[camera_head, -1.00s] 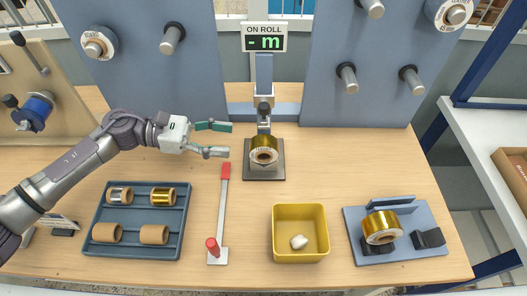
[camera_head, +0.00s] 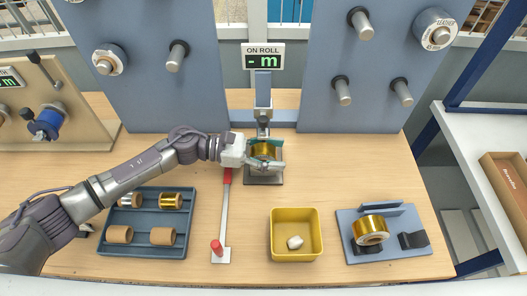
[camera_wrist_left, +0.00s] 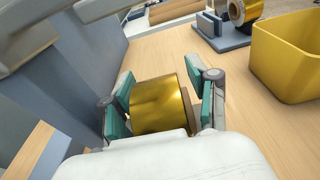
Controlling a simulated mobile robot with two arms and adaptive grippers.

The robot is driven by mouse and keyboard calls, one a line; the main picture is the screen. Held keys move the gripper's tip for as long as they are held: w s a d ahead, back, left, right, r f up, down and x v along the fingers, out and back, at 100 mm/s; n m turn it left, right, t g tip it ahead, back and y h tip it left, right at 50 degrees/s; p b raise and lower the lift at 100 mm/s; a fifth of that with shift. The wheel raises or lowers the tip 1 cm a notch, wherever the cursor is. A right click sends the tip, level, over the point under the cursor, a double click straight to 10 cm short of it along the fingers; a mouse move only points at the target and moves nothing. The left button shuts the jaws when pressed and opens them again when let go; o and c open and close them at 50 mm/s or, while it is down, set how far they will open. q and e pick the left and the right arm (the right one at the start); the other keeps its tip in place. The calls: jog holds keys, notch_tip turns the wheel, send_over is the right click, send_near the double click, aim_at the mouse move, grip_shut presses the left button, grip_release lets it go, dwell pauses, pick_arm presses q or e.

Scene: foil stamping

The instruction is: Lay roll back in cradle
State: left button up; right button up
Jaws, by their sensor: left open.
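A gold foil roll (camera_head: 264,150) stands on the grey plate (camera_head: 264,180) under the "ON ROLL" display. My left gripper (camera_head: 279,157) is open, with its teal-padded fingers on either side of this roll; the left wrist view shows the roll (camera_wrist_left: 163,104) between the fingers. I cannot tell whether the pads touch it. Another gold roll (camera_head: 370,230) rests on the blue stand (camera_head: 408,212) at the right, also partly visible in the left wrist view (camera_wrist_left: 243,10). My right gripper is not in view.
The yellow bin (camera_head: 296,256) holds a small white lump. The blue tray (camera_head: 146,210) holds several rolls and cores. A red-handled lever (camera_head: 223,215) lies between them. Pegboards with pegs stand behind. Table between plate and blue stand is clear.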

aim_at(273, 151)
pick_arm(q)
jog(key=shift+a, duration=0.1)
jog(key=shift+c, duration=0.6)
jog(key=c, duration=1)
grip_shut()
jog(key=shift+r, duration=0.1)
jog(key=shift+r+b, duration=0.3)
jog(key=shift+r, duration=0.25)
notch_tip(273, 151, up, 2)
jog(key=shift+r+b, duration=0.15)
jog(key=shift+b, duration=0.35)
jog(key=a+b, duration=0.7)
jog(key=a, duration=1.1)
